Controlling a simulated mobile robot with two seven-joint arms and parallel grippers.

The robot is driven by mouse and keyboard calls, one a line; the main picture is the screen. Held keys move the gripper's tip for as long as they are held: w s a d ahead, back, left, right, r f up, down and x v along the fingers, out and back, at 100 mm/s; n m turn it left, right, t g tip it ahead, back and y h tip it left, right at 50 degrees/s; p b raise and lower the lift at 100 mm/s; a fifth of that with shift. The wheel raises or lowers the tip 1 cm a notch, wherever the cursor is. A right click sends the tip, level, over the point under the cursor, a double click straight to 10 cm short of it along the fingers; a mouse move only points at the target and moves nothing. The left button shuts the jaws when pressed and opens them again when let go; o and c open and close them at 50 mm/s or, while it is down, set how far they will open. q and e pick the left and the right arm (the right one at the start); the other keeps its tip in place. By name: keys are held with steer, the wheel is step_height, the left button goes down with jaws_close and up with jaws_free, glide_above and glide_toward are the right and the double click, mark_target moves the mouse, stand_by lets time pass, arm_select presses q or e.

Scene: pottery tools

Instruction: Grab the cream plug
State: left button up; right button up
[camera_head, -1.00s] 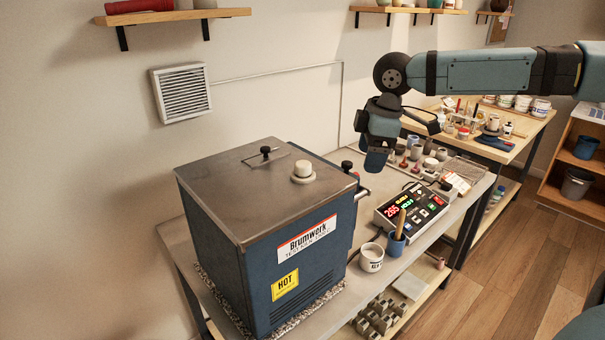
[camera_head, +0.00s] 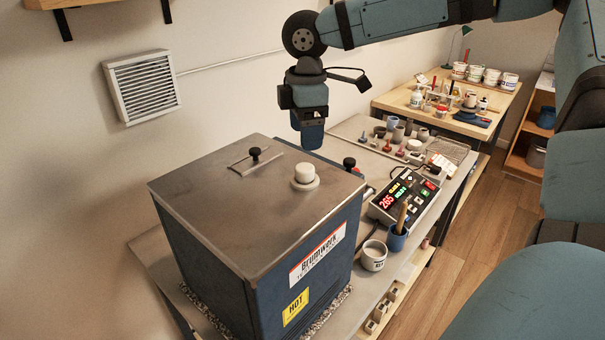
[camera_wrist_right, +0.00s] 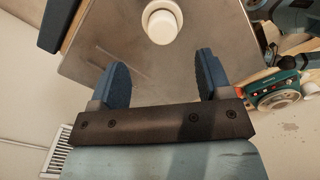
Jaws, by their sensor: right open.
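The cream plug (camera_head: 304,173) sits upright on a pale ring on the grey metal lid (camera_head: 215,205) of the blue kiln (camera_head: 262,268). In the right wrist view the plug (camera_wrist_right: 161,24) shows beyond the fingertips, near the top edge. My right gripper (camera_head: 312,140) points down above the back part of the kiln, behind the plug and apart from it. Its two blue fingers (camera_wrist_right: 162,75) are spread with nothing between them. My left gripper is not in view.
A controller (camera_head: 405,195), a mug (camera_head: 373,256) and a blue cup with a stick (camera_head: 397,238) stand right of the kiln. Several small pots fill the bench behind. A wall vent (camera_head: 142,87) is at left.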

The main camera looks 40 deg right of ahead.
mark_target(304, 167)
step_height(304, 167, down, 3)
steer(key=shift+w+f, duration=0.1)
steer(key=shift+f, duration=0.05)
steer(key=shift+a+f+p, duration=0.2)
steer(key=shift+f+p, duration=0.25)
steer(key=shift+f, duration=2.2)
steer(key=c, duration=1)
steer(key=shift+r, duration=0.15)
